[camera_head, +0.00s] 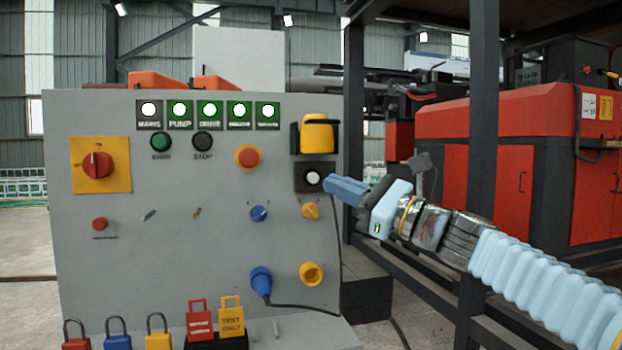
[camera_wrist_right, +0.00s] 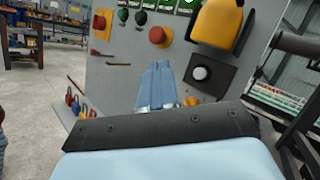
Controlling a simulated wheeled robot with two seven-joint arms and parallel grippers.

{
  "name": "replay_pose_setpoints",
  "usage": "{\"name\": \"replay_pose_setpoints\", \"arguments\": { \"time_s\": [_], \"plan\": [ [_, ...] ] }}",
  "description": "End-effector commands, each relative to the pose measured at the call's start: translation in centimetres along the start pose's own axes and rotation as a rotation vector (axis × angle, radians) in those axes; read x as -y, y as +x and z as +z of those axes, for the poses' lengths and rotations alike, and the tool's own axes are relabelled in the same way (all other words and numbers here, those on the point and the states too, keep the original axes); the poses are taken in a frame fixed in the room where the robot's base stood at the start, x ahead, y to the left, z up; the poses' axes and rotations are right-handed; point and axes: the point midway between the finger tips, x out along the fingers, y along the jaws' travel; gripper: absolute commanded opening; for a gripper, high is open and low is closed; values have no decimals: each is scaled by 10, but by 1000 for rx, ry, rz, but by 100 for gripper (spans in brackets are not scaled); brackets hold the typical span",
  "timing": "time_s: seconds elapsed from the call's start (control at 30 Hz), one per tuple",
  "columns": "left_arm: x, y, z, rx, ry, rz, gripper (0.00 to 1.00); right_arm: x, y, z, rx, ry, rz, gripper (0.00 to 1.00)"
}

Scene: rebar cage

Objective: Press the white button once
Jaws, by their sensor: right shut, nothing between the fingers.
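The white button (camera_head: 312,178) sits in a dark square plate on the right side of the grey control panel (camera_head: 130,250). My right gripper (camera_head: 332,185) is shut and empty, with its blue fingertips just to the right of the button in the head view. In the right wrist view, the white button (camera_wrist_right: 200,73) shows to the right of the shut fingers (camera_wrist_right: 158,68). Whether the fingertips touch the panel or stand off from it is hard to tell. My left gripper is not in view.
A yellow socket cover (camera_head: 317,135) sits just above the button, and a yellow knob (camera_head: 311,211) below it. A red emergency button (camera_head: 248,157) is to the left. A dark upright post (camera_head: 484,110) stands near my right arm. Several padlocks line the panel's foot.

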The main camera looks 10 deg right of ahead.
Motion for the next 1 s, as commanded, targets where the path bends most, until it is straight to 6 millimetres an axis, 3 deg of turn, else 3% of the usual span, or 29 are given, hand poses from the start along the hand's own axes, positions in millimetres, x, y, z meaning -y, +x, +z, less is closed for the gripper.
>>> {"name": "replay_pose_setpoints", "arguments": {
  "time_s": [0.37,1.0],
  "plan": [
    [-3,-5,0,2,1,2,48,5,7,-4,-3,2,1,0],
    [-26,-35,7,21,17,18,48,43,59,-42,-2,0,0,0]
  ]
}}
